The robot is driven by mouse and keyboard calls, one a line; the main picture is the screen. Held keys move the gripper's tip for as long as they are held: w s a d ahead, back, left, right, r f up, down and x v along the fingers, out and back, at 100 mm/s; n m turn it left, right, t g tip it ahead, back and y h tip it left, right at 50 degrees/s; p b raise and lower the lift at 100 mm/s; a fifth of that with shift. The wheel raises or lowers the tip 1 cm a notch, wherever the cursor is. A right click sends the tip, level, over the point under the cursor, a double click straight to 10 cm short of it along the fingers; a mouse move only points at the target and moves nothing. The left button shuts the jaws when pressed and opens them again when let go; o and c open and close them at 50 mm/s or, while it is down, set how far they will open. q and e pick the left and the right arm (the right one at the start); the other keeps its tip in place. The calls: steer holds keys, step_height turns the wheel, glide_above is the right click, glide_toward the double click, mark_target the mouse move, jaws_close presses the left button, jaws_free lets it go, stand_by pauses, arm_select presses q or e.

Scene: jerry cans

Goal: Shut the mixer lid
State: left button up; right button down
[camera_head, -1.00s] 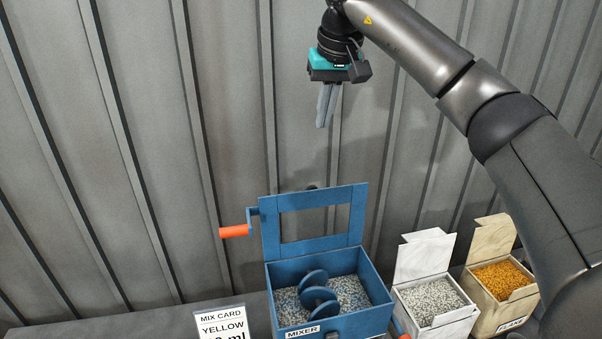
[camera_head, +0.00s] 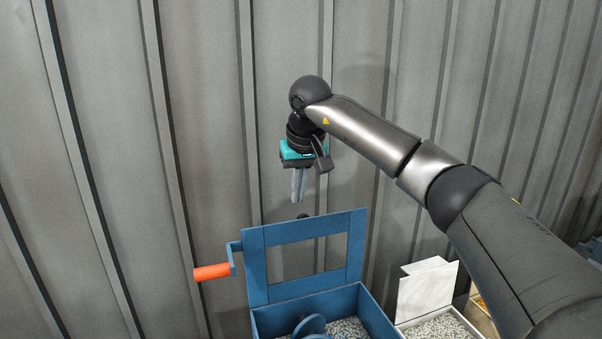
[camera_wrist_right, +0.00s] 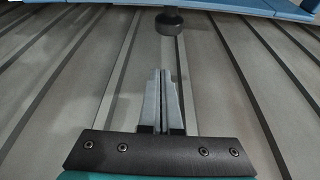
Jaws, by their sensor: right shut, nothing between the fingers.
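The blue mixer (camera_head: 376,318) stands at the bottom of the head view, its lower part cut off by the frame. Its framed blue lid (camera_head: 256,272) is open and stands up at the back. A black knob (camera_head: 303,216) shows at the lid's top edge; a dark round knob also shows in the right wrist view (camera_wrist_right: 170,22), beside a blue edge. My right gripper (camera_head: 298,200) is shut and empty, pointing down above the lid's top edge, apart from it. Its fingers are together in the right wrist view (camera_wrist_right: 160,75). My left gripper is not in view.
An orange-handled crank (camera_head: 212,272) sticks out left of the lid. A white bin (camera_head: 425,292) with a raised flap and grey granules stands right of the mixer. A corrugated grey wall (camera_head: 200,130) rises close behind.

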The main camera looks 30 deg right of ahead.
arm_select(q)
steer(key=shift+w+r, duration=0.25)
arm_select(e)
steer(key=s, duration=0.1)
steer(key=s+f, duration=0.1)
steer(key=s+a, duration=0.1)
steer(key=shift+s+f, duration=0.2)
steer(key=shift+f, duration=0.05)
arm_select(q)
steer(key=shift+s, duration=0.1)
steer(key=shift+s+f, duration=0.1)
